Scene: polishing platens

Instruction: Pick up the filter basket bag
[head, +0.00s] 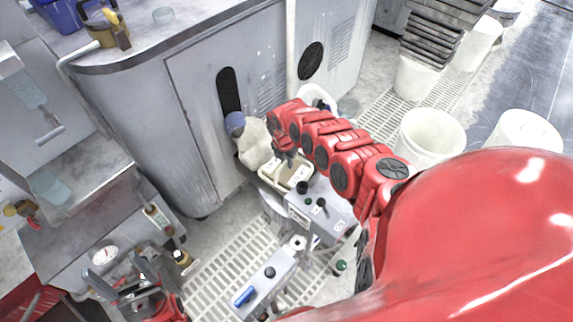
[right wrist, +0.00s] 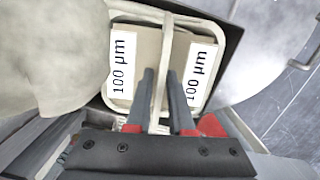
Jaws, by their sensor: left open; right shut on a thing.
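The filter basket bag (right wrist: 147,50) is a cream, open-topped basket with a raised strap across its middle and "100 µm" labels on both sides. In the head view the bag (head: 272,168) sits by the grey machine, partly hidden by my right arm. My right gripper (right wrist: 163,82) is shut on the strap, one dark finger on each side of it. In the head view my right gripper (head: 287,157) is directly over the bag. My left gripper (head: 130,287) is open at the lower left, well away from the bag.
A cream, lumpy object (head: 254,146) with a blue-purple end stands against the bag's left side. A grey box (head: 318,213) with black knobs is just in front. White buckets (head: 430,138) stand to the right. A large grey cabinet (head: 210,110) is behind.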

